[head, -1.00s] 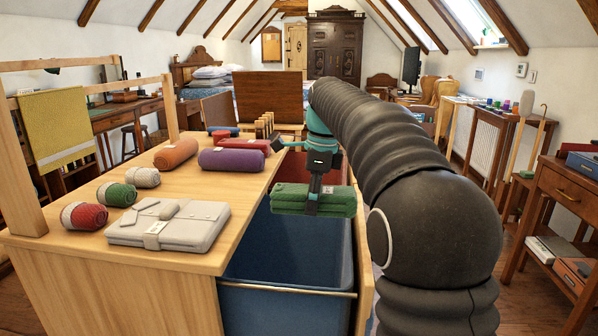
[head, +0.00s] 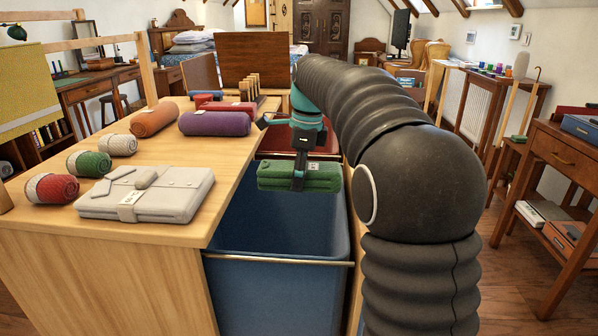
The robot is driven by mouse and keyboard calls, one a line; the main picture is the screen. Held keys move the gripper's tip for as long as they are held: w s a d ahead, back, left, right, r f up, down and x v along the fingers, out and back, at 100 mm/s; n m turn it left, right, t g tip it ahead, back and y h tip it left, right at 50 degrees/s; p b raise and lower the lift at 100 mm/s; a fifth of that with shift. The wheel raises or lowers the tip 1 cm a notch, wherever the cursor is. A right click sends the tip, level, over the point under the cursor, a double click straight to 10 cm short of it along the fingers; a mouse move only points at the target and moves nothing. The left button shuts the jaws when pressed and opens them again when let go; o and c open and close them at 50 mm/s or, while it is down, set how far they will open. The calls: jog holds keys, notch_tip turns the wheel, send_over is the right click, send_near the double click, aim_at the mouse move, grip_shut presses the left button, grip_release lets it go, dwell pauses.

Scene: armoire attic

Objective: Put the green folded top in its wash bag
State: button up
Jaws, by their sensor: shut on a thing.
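The top hangs level over the back part of an open blue bag (head: 280,290), which is set in a frame beside the wooden counter. Behind it is a red bag (head: 285,143), partly hidden by my gripper. I cannot tell from the picture which bag belongs to the green top. The blue bag's far inside is hidden by the top.
The wooden counter (head: 215,215) on the left holds a grey folded garment (head: 180,195), an orange roll (head: 154,120), a purple roll (head: 215,124) and several smaller rolls. A metal rail (head: 280,261) crosses the blue bag's front. A wooden side table (head: 560,150) stands right.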

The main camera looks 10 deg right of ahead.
jog(key=shift+f, duration=0.1)
jog(key=o, duration=1.2)
jog(key=shift+o, duration=0.2)
jog(key=r, duration=0.4)
jog(key=d+r, duration=0.1)
jog(key=r, duration=0.7)
jog(key=shift+s+d, duration=0.2)
jog(key=shift+s, duration=0.05)
jog(key=shift+f, duration=0.1)
